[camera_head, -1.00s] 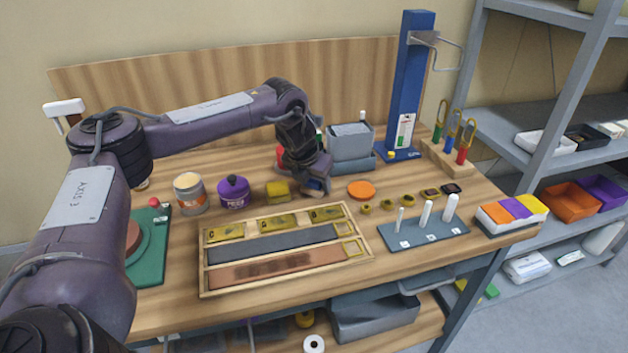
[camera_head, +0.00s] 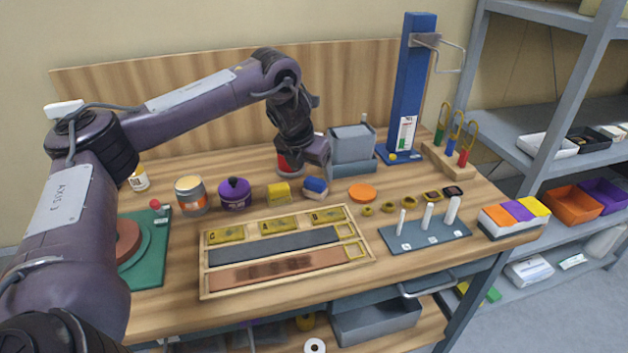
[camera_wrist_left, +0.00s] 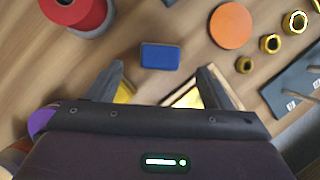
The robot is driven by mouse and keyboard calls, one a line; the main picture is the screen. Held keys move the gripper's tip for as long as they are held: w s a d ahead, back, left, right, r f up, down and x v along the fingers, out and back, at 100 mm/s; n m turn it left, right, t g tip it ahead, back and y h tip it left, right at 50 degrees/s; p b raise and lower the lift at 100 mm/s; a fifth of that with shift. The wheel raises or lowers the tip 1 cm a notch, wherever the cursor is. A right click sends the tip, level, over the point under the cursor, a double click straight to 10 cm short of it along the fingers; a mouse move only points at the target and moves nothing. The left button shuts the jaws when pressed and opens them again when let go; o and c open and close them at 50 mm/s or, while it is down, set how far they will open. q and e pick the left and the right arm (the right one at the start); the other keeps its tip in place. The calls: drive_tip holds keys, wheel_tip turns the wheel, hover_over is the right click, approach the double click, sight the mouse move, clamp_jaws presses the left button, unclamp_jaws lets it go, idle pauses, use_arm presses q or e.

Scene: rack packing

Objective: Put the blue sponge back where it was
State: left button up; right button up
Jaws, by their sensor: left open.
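In the left wrist view the blue sponge (camera_wrist_left: 160,56) lies flat and clear of the fingers. My left gripper (camera_head: 312,165) is raised above and behind the blue sponge, apart from it. Its two fingers (camera_wrist_left: 160,82) are spread with nothing between them. My right gripper is not in view.
An orange disc (camera_head: 361,192) lies right of the blue sponge. A grey bin (camera_head: 350,145) and a blue post (camera_head: 409,90) stand behind. A purple pot (camera_head: 235,193) and a tin (camera_head: 190,195) stand to the left. A peg board (camera_head: 427,235) is at front right.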

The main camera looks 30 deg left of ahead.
use_arm(q)
drive_tip(key=p+v, duration=0.1)
drive_tip(key=v, duration=0.4)
drive_tip(key=shift+s+r, duration=0.1)
drive_tip(key=shift+r, duration=0.1)
idle(0.3)
